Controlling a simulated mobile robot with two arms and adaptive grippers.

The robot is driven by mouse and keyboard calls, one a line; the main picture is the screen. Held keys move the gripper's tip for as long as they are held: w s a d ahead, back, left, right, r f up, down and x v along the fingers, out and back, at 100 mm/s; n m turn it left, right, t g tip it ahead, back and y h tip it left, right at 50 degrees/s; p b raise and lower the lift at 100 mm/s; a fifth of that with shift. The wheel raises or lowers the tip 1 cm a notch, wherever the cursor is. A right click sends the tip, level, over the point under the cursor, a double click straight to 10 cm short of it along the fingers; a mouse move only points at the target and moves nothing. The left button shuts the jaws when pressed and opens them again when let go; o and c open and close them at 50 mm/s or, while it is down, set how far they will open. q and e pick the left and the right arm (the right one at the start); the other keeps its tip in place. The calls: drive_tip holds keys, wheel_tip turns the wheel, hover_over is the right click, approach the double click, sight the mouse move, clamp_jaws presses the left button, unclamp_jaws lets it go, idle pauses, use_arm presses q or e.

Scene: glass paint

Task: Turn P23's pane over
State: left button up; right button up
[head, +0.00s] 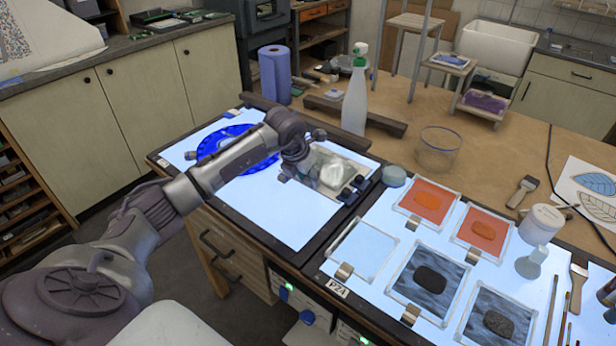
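Two lit panels stand side by side on the wooden table. The left panel (265,215) carries a blue ring-shaped piece (226,143), partly hidden behind my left arm. My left gripper (322,170) is over that panel's right side, at a greyish, glassy pane-like piece (333,174) with dark knobs at its near right edge. I cannot tell whether the fingers grip it. The right panel (421,325) holds a clear pane (363,250), two orange panes (430,201) (483,232) and two dark-streaked panes (428,279) (496,322). Its tag (337,288) looks like P24; no P23 tag is readable. My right gripper is out of view.
A spray bottle (355,95) and blue paper roll (274,74) stand behind the left panel. A glass bowl (437,150) is behind the right panel. White jars (541,223) and brushes (578,287) crowd its right side. The left panel's near part is clear.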

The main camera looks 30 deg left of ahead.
use_arm(q)
drive_tip(key=shift+o, duration=0.8)
drive_tip(key=v, duration=1.2)
